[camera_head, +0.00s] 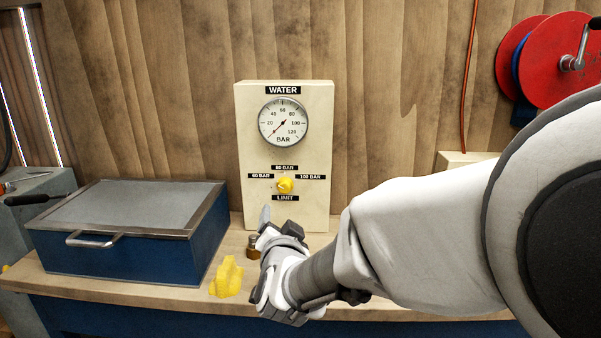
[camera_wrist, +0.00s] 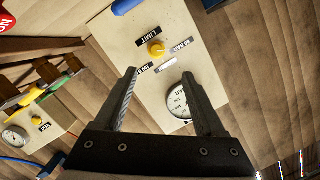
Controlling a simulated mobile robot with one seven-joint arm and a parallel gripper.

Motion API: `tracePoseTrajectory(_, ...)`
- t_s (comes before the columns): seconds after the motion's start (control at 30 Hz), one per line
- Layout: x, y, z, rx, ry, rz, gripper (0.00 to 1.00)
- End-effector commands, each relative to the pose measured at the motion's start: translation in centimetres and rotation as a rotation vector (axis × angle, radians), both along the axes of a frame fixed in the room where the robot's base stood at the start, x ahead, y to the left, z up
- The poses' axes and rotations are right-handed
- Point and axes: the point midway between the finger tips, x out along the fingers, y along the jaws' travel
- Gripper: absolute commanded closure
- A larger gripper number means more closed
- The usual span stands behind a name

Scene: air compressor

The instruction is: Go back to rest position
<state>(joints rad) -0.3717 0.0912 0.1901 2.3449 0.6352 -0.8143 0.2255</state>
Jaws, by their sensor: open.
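My gripper (camera_head: 274,222) is in front of the lower part of the cream WATER panel (camera_head: 319,150), above the bench. In the wrist view my gripper (camera_wrist: 159,73) is open, with nothing between its fingers. The panel has a round pressure gauge (camera_head: 283,122), its needle at the low end. Below the gauge is a yellow knob (camera_head: 285,185) among the bar labels, above the LIMIT label. The knob also shows in the wrist view (camera_wrist: 156,48), apart from the fingers. My arm reaches in from the right and hides part of the bench.
A blue box with a grey lid (camera_head: 130,210) stands left on the wooden bench (camera_head: 150,290). A yellow piece (camera_head: 227,277) and a small brass piece (camera_head: 253,246) are close to my gripper. A red reel (camera_head: 560,60) is at upper right. Another gauge panel (camera_wrist: 38,125) shows in the wrist view.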

Motion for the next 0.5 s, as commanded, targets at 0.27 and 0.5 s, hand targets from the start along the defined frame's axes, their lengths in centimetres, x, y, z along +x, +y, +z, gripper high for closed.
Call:
tracePoseTrajectory(0.27,-4.1,-3.7,1.4,-0.163,0.194,0.159,0.28)
tracePoseTrajectory(0.5,-10.3,-8.5,0.7,-0.339,0.4,0.248,0.28)
